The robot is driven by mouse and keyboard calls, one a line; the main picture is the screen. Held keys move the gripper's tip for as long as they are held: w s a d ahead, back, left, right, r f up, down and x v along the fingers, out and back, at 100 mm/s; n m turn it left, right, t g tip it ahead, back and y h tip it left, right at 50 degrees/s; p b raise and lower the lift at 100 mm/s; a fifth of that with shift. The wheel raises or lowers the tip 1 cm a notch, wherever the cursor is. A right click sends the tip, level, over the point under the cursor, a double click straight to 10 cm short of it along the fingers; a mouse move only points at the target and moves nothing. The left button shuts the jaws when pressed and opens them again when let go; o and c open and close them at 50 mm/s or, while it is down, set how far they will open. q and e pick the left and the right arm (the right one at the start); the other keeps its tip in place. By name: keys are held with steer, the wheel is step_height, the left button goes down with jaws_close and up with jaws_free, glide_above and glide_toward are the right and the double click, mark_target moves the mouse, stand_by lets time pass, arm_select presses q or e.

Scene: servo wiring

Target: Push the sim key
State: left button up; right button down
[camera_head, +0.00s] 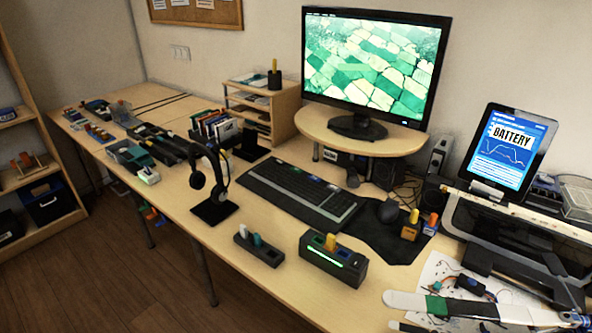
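No key with a readable "sim" label shows. A dark hub (333,265) with a green lit strip stands near the table's front edge, and a yellow stick (330,242) stands upright in it. Left of it, a dark holder (259,251) carries a white stick (242,231) and a teal stick (257,240). A black keyboard (298,194) lies behind them; its key labels are too small to read. My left gripper is not in view.
A monitor (372,62) stands on a wooden riser (410,140). A headphone stand (214,210) is left of the keyboard. A tablet (507,150) reads "BATTERY". A white sheet with wires (437,272) and a long pale object with a green band (470,309) occupy the front right.

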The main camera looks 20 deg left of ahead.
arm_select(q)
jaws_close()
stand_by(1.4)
